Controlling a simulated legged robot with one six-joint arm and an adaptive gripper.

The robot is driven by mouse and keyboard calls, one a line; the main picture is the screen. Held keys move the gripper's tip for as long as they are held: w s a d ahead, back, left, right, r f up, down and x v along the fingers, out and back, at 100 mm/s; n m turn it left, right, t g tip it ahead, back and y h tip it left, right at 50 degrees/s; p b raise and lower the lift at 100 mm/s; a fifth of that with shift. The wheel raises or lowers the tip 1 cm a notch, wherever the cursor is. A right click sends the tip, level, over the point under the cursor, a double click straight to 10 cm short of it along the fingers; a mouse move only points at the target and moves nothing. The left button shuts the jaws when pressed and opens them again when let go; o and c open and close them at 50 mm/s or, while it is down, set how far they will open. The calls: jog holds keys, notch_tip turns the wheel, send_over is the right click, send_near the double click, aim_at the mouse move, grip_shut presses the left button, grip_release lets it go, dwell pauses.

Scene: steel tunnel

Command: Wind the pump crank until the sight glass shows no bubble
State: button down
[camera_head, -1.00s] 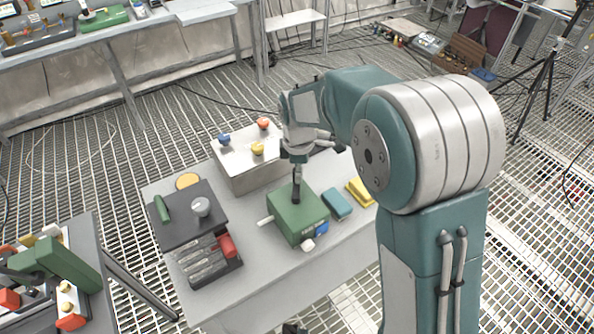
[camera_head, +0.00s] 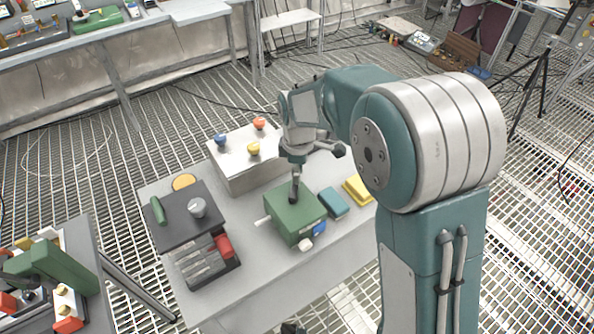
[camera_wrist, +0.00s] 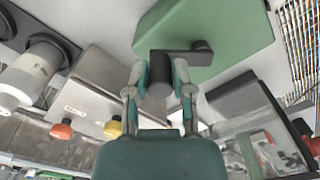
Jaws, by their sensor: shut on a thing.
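The pump is a green box (camera_head: 293,214) on the grey table. Its dark crank (camera_head: 294,192) is on top, and my gripper (camera_head: 296,180) is over it. In the wrist view the crank (camera_wrist: 180,56) is a dark arm with an upright round grip, against the green pump body (camera_wrist: 225,30). My gripper's fingers (camera_wrist: 160,88) are shut around that grip, one on each side. A blue part (camera_head: 319,228) and a pale knob (camera_head: 305,244) show at the pump's front. I cannot make out the sight glass or any bubble.
A pale box (camera_head: 235,172) with red, yellow and blue knobs stands behind the pump. A dark unit (camera_head: 178,221) is to the left. A teal block (camera_head: 334,202) and a yellow block (camera_head: 358,188) lie close on the right. The table's front strip is clear.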

jog(key=shift+s+d+f+m, duration=0.15)
jog(key=shift+d+m, duration=0.25)
jog(key=shift+m, duration=0.5)
dwell(1.4)
jog(key=shift+c, duration=2.4)
grip_release()
notch_tip(320, 180, up, 12)
jog(key=shift+a, duration=0.1)
